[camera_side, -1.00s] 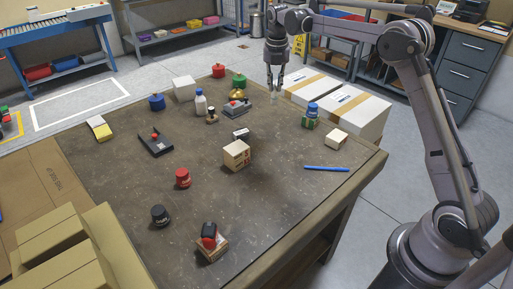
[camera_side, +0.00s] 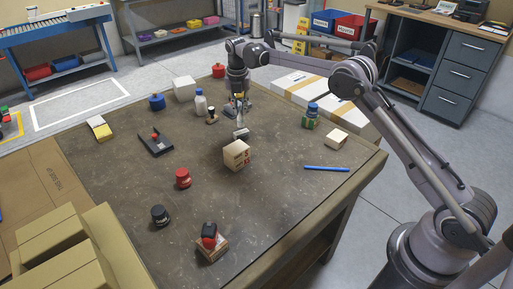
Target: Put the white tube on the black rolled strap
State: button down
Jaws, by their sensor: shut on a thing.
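My gripper (camera_side: 239,112) is shut on a small pale thing, which looks like the white tube (camera_side: 240,124), hanging below the fingers. It is above a small dark thing with a pale face (camera_side: 241,134), which may be the black rolled strap. This lies on the brown table just behind a wooden block with red marks (camera_side: 237,155). The dark thing is partly covered, and I cannot tell whether the tube touches it.
A white bottle (camera_side: 200,103) and a small stamp (camera_side: 212,116) stand to the left of my gripper. A blue-topped jar (camera_side: 311,116) stands to the right. A blue pen (camera_side: 326,169) lies near the right edge. The table's middle front has free room.

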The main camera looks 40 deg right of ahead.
jog(key=shift+f, duration=1.25)
jog(key=shift+f, duration=0.15)
jog(key=c, duration=1.4)
grip_release()
jog(key=shift+o, duration=0.2)
